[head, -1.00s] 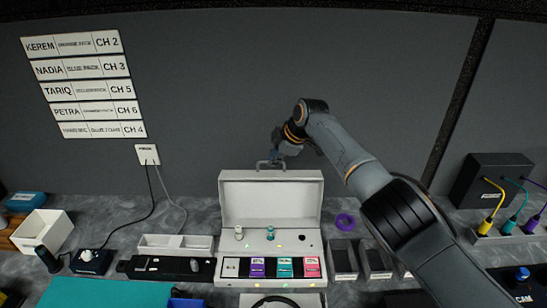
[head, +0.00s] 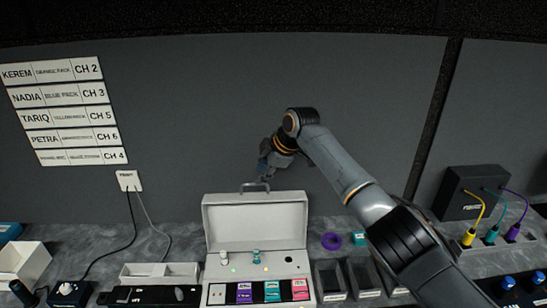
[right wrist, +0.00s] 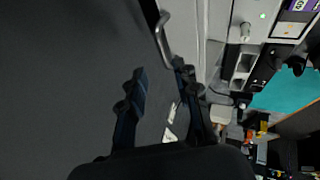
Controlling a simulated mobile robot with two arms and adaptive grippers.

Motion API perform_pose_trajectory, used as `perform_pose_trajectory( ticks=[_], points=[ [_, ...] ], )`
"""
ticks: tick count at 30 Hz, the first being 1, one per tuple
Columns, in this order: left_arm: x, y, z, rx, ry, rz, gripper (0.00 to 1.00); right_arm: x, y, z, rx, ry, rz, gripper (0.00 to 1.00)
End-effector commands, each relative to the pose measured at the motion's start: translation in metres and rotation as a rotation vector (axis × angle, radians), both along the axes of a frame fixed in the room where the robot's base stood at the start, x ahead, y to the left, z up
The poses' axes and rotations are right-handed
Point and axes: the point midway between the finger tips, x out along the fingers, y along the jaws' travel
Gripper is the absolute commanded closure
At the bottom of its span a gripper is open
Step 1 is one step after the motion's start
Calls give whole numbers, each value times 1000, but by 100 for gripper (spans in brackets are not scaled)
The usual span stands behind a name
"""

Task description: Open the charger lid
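The charger is a white case on the counter. Its lid (head: 255,222) stands upright and open at the back of the charger base (head: 225,272), with a grey handle (head: 256,186) on its top edge. My right gripper (head: 266,172) is just above and behind the handle. In the right wrist view, the fingers of my right gripper (right wrist: 160,72) are spread with nothing between them, and the curved handle (right wrist: 163,38) lies just beyond the fingertips. My left gripper is not in view.
The base holds purple, teal and pink packs and small upright pieces. A purple ring (head: 331,241) and dark open bins (head: 362,278) are to the right. A black box with coloured cables (head: 470,195) stands further right. A white tray (head: 160,271) is left.

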Motion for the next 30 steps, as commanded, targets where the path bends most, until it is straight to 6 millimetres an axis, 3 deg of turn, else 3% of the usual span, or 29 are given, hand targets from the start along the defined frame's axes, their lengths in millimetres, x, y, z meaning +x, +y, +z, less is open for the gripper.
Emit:
perform_pose_trajectory(
  ticks=[6, 12, 30],
  points=[
    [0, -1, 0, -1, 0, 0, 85, -16, -17, 36, 0, -5, -1, 68],
    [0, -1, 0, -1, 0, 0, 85, -27, -27, 59, 0, -3, -1, 68],
    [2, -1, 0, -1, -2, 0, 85, -31, -30, 66, 1, -2, -2, 68]
  ],
)
